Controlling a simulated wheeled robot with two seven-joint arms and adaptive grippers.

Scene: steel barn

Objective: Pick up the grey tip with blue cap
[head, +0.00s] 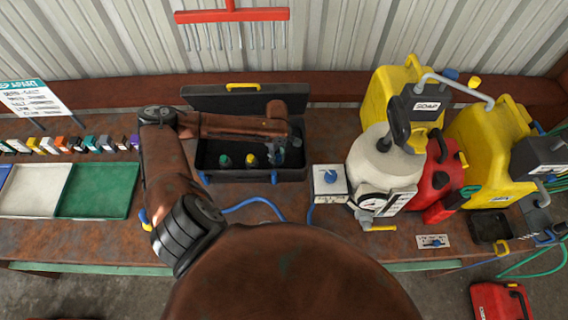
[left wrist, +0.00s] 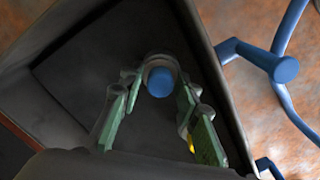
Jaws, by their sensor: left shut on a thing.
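The grey tip with blue cap (left wrist: 160,82) stands between my left gripper's green-padded fingers in the left wrist view, its blue top facing the camera and a grey rim around it. My left gripper (left wrist: 157,90) is shut on it, inside the open black case (left wrist: 85,60). In the head view my left gripper (head: 284,146) is at the right side of that case (head: 215,105), partly hidden by its own arm. My right gripper is not in view.
Green-topped (head: 225,160) and yellow-topped (head: 250,161) tips stand in the case, left of the gripper. A white box with a blue knob (head: 330,183) and a cream tank (head: 385,165) are close on the right. A green tray (head: 97,190) lies at left.

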